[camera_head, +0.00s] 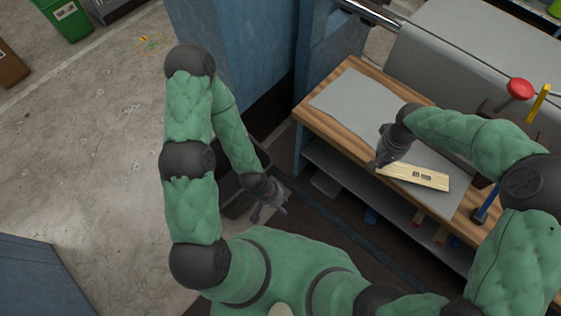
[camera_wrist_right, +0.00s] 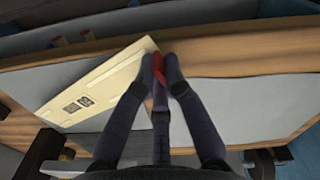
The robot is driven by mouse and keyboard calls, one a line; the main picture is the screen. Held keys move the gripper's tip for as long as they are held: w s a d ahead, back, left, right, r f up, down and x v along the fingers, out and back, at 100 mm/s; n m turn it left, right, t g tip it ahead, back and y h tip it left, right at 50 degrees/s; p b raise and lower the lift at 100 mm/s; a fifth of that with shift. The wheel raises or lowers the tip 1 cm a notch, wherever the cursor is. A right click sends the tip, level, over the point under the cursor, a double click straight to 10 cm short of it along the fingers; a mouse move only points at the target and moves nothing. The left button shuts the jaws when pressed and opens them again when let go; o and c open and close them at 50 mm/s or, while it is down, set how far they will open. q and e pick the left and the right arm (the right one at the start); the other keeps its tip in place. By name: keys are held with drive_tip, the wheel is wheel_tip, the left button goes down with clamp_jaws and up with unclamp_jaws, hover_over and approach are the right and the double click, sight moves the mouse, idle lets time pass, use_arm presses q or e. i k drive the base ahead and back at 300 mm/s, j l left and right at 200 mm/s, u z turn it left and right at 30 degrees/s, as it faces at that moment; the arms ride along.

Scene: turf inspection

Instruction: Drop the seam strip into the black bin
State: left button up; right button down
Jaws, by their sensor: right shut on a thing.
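My right gripper (camera_head: 378,164) is low over the workbench at the near end of a pale labelled board (camera_head: 425,178). In the right wrist view the fingers of my right gripper (camera_wrist_right: 160,68) are closed around a narrow red piece (camera_wrist_right: 159,92), which looks like the seam strip. It is mostly hidden by the fingers, and I cannot make it out in the head view. The black bin (camera_head: 234,203) appears as a dark box on the floor left of the bench, partly hidden by my left arm. My left gripper (camera_head: 270,212) is above or beside it, empty, its fingers apart.
The wooden workbench (camera_head: 322,128) carries a grey mat (camera_head: 345,100) and has a lower shelf. A red knob (camera_head: 520,88) and a yellow upright piece (camera_head: 540,102) stand at the right. A blue cabinet (camera_head: 235,60) stands behind. Green (camera_head: 65,18) and brown bins are far left.

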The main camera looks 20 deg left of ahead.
sight(240, 187)
drive_tip(key=l+u, duration=0.15)
drive_tip(key=u, duration=0.25)
drive_tip(key=l+u, duration=0.1)
drive_tip(key=u, duration=0.3)
drive_tip(key=k+l+u, duration=0.1)
drive_tip(key=u, duration=0.3)
drive_tip(key=l+u, duration=0.1)
drive_tip(key=u, duration=0.3)
drive_tip(key=k+l+u, duration=0.1)
drive_tip(key=i+z, duration=0.1)
drive_tip(key=i, duration=0.9)
